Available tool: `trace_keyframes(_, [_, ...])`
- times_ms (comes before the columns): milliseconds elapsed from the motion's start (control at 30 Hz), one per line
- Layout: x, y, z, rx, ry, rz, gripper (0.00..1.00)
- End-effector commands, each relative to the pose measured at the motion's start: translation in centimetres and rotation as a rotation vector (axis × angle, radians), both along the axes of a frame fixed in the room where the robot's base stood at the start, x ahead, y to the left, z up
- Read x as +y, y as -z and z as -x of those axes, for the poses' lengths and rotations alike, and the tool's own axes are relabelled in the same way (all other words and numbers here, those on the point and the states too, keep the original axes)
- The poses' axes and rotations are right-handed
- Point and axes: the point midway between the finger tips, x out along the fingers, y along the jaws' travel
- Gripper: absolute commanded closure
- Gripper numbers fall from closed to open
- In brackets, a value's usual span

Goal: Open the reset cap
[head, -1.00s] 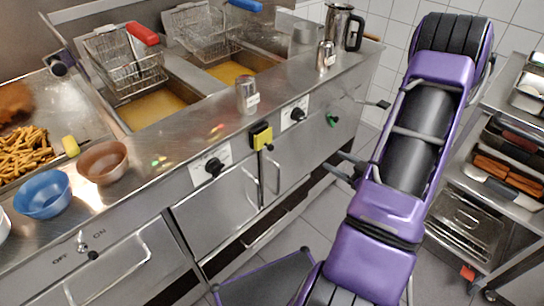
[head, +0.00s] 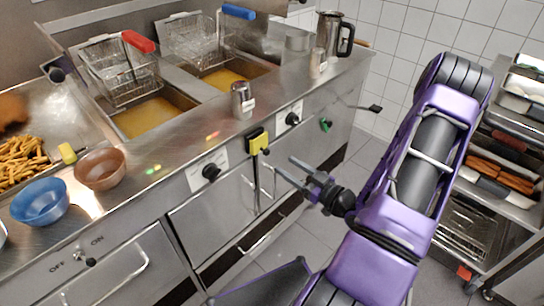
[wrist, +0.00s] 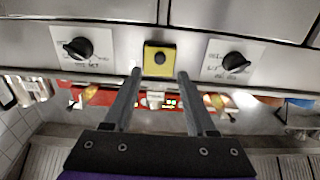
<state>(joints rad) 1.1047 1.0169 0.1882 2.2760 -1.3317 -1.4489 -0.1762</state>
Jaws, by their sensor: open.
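The reset cap is a yellow box with a dark round centre (head: 257,141) on the front edge of the steel fryer counter. In the wrist view the yellow box (wrist: 159,60) lies just beyond my fingertips, roughly centred between them. My gripper (head: 289,170) is open and empty, with its two fingers pointing at the counter front, to the right of and a little below the box. In the wrist view the fingers (wrist: 159,72) are apart, with a visible gap to the box. Whether its cover is closed I cannot tell.
Black knobs on white plates flank the box, the left one (head: 210,172) and the right one (head: 292,119). A green knob (head: 325,125) is further right. A metal shaker (head: 242,100) stands on the counter above. Door handles lie below. A rack (head: 500,180) is at right.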

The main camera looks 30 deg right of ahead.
Motion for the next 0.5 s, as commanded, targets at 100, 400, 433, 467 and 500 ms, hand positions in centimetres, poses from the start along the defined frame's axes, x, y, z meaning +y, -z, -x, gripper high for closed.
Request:
trace_keyframes(100, [1.0, 0.0, -2.4, -0.001, -0.003, 0.001, 0.43])
trace_keyframes(400, [2.2, 0.1, -6.1, 0.001, 0.000, 0.000, 0.43])
trace_keyframes(433, [2.3, 0.0, -6.3, 0.001, 0.001, 0.000, 0.43])
trace_keyframes(467, [2.3, 0.0, -6.4, 0.001, 0.001, 0.000, 0.43])
trace_keyframes(500, [2.3, 0.0, -6.5, 0.001, 0.001, 0.000, 0.43])
